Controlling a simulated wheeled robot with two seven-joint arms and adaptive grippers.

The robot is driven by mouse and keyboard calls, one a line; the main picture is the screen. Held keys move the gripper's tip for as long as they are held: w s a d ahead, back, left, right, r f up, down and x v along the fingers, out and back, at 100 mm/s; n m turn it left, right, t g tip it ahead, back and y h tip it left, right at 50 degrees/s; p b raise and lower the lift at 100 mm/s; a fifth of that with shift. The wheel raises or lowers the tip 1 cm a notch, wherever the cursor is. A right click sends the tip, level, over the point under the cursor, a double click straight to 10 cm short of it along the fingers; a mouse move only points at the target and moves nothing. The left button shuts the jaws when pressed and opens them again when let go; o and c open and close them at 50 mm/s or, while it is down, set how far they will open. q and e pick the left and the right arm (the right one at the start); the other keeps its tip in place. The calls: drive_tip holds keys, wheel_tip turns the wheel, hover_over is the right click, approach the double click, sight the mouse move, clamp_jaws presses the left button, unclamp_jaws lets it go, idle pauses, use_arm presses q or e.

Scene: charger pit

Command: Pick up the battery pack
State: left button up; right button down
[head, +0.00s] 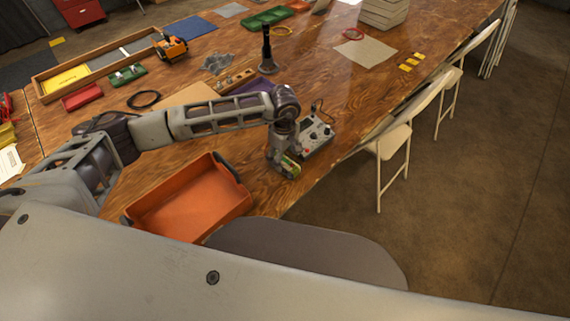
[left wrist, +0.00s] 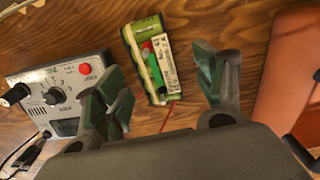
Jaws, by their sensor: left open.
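The battery pack (left wrist: 151,60) lies on the wooden table in the left wrist view. It is green, with a white label and a red wire at its lower end. In the head view it shows at the table's front edge (head: 291,168), partly covered by my gripper. My left gripper (left wrist: 165,90) is open above it, with one finger on each side in the left wrist view. A gap of table shows between each finger and the pack. The fingers look apart from it. My right gripper is not in view.
A grey charger box (head: 316,137) with knobs and a red button stands beside the pack. An orange tray (head: 188,231) with dark handles is on the other side. A dark upright stand (head: 267,52) is further back. The table edge is close by, with a white chair (head: 398,135) beyond.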

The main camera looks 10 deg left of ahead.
sight(285, 160)
use_arm(q)
drive_tip(key=shift+w+d+f+p, duration=0.1)
drive_tip(key=shift+w+f+p, duration=0.1)
drive_tip(key=shift+f, duration=1.1)
drive_tip(key=shift+w+f+p, duration=0.1)
drive_tip(key=shift+f+p, duration=0.05)
drive_tip(key=shift+f, duration=1.15)
clamp_jaws()
drive_tip(key=shift+w+r, duration=0.1)
drive_tip(key=shift+r, duration=0.05)
drive_tip(key=shift+r+b, duration=0.35)
drive_tip(key=shift+r, duration=4.55)
